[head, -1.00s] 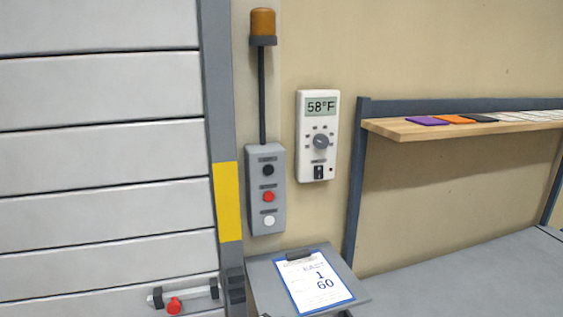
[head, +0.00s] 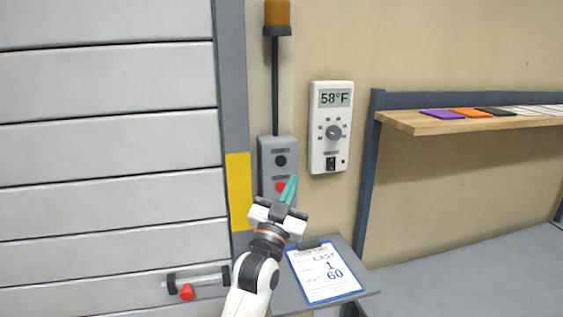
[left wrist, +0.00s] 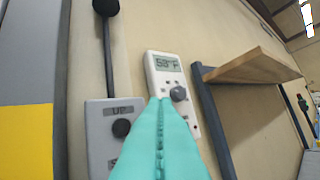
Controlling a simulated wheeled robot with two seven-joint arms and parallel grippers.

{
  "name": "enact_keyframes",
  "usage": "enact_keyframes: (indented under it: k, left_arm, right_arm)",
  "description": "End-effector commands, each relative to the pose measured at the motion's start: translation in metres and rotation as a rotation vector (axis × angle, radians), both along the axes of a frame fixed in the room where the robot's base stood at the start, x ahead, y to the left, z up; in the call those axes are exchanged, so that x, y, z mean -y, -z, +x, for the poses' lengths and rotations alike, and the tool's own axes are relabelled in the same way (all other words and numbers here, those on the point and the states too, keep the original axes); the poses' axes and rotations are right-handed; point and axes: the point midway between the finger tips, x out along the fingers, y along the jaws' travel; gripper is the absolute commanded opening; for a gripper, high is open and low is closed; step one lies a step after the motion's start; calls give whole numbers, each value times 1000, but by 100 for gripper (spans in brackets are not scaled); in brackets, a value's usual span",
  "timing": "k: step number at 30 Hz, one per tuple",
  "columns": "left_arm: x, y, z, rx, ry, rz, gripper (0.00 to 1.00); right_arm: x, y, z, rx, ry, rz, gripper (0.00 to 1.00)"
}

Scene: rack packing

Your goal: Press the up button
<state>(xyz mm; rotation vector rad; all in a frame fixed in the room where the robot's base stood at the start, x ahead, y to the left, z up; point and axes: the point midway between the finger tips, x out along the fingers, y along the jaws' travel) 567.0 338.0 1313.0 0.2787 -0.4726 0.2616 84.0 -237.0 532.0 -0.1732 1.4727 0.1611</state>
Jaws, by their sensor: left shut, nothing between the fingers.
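A grey button box (head: 267,152) is fixed to the wall beside the shutter door. Its top button is black (head: 280,160), and in the left wrist view the label above this black button (left wrist: 121,128) reads "UP". A red button (head: 281,187) sits below it, partly covered by my gripper; the white button seen earlier is hidden. My left gripper (head: 289,190) has teal fingers, shut and empty, in front of the box's lower part, beside the red button in the picture. In the left wrist view the fingers (left wrist: 160,125) point up, right of the up button. I cannot tell whether they touch the box. My right gripper is out of view.
A white thermostat (head: 331,127) reading 58°F hangs right of the box. An amber beacon (head: 277,13) tops a pole above it. A clipboard (head: 325,273) lies on a small stand below. A wooden shelf (head: 440,122) is at right. The shutter (head: 105,140) fills the left.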

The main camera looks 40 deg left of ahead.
Motion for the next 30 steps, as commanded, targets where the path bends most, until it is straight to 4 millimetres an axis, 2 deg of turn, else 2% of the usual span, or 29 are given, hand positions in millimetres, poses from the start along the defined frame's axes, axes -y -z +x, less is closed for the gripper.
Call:
enact_keyframes:
  k: [11, 22, 30]
  left_arm:
    - [-7, 2, 7, -3, 1, 0, 0]
    - [-47, 2, 40, -3, -1, 2, 0]
    - [-64, 1, 55, -3, 1, 0, 0]
  right_arm:
    - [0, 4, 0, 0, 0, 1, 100]
    - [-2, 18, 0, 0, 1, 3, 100]
    - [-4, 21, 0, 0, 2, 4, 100]
